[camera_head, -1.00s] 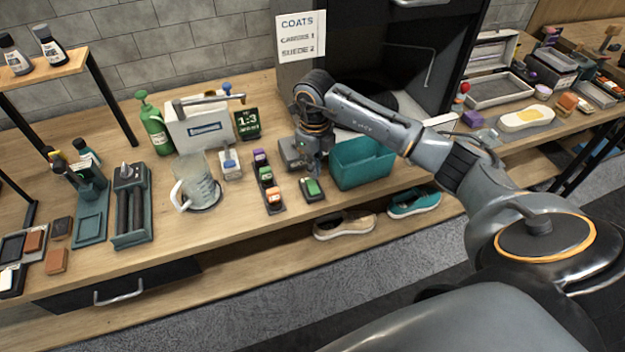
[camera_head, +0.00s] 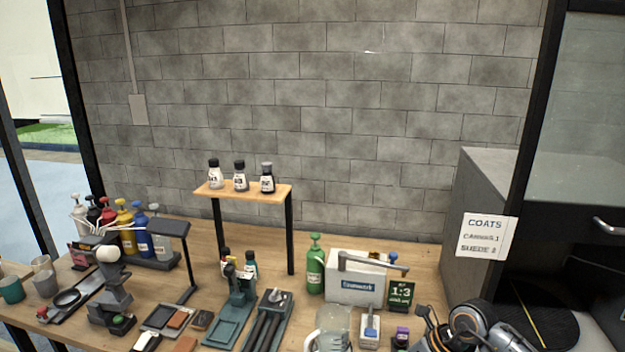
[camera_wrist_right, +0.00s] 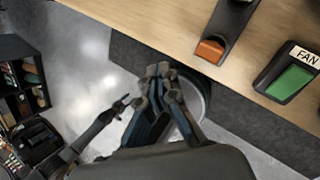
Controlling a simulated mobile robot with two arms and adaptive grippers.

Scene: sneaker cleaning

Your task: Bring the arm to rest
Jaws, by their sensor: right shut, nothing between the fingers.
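My right arm (camera_head: 487,328) shows at the bottom right of the head view, in front of the dark cabinet; its gripper is not clear there. In the right wrist view my right gripper (camera_wrist_right: 160,72) is shut and empty. Its fingertips are just off the front edge of the wooden bench (camera_wrist_right: 165,22), over the floor. An orange switch (camera_wrist_right: 210,50) and a green switch (camera_wrist_right: 289,83) beside a FAN label lie on the bench to its right, apart from the fingers.
On the bench stand a green bottle (camera_head: 315,265), a white box (camera_head: 356,281), a clear jug (camera_head: 331,328) and several pump bottles (camera_head: 127,230). A dark cabinet (camera_head: 480,190) is at the right. Open floor (camera_wrist_right: 92,50) lies left of the gripper.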

